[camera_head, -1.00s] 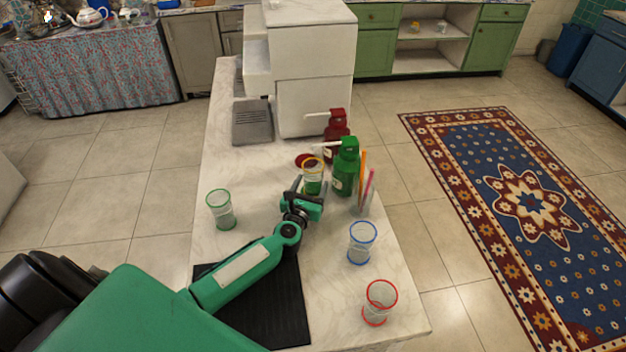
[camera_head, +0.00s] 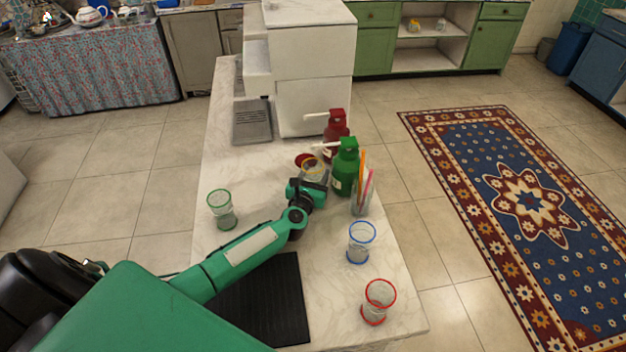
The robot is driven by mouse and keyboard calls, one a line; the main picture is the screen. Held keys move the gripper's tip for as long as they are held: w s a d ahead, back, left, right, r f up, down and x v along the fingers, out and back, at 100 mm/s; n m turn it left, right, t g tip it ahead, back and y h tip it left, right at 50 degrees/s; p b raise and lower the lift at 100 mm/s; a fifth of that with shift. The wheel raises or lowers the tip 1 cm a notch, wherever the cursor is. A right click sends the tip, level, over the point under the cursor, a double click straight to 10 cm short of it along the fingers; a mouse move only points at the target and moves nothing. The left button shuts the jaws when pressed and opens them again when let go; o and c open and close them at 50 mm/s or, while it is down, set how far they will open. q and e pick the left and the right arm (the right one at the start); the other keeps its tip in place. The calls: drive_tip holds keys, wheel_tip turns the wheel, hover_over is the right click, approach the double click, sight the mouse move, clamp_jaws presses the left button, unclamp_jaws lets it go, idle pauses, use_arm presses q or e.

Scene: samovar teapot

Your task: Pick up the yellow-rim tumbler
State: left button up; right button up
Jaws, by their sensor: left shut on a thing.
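The yellow-rim tumbler (camera_head: 312,166) is a clear cup on the counter, left of the green pump bottle. Its rim and upper wall show; its lower part is hidden behind my left gripper. My left gripper (camera_head: 313,184), green and black, reaches in from the left and is shut on the tumbler at its near side. Whether the tumbler's base touches the counter is hidden. My right gripper does not show.
The green pump bottle (camera_head: 345,168) and red pump bottle (camera_head: 336,131) stand close at the right and behind. A holder with straws (camera_head: 361,201) is nearby. Green-rim (camera_head: 222,211), blue-rim (camera_head: 361,244) and red-rim (camera_head: 377,303) tumblers stand apart. A black mat (camera_head: 272,300) lies in front.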

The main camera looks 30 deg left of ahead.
sight(316, 164)
use_arm(q)
drive_tip(key=shift+r+p, duration=0.3)
drive_tip(key=shift+r, duration=1.2)
drive_tip(key=shift+s+r, duration=0.2)
drive_tip(key=shift+r, duration=0.05)
drive_tip(key=s+d+b, duration=0.1)
drive_tip(key=s, duration=0.4)
drive_tip(key=s+d+b, duration=0.1)
drive_tip(key=s, duration=0.5)
drive_tip(key=s+d+b, duration=0.1)
drive_tip(key=s, duration=0.5)
drive_tip(key=shift+s, duration=0.15)
drive_tip(key=shift+s+d+r, duration=0.15)
drive_tip(key=shift+s+d, duration=0.05)
drive_tip(key=shift+d, duration=0.15)
drive_tip(key=s+d+r+h, duration=0.1)
drive_tip(key=s+d+r, duration=0.1)
drive_tip(key=s+d+r+m+h, duration=0.1)
drive_tip(key=s+d+r, duration=0.1)
drive_tip(key=d, duration=0.1)
drive_tip(key=s+d+r+m+h, duration=0.1)
drive_tip(key=s+d+r, duration=0.1)
drive_tip(key=d, duration=0.1)
drive_tip(key=shift+d, duration=0.2)
drive_tip(key=shift+s, duration=0.15)
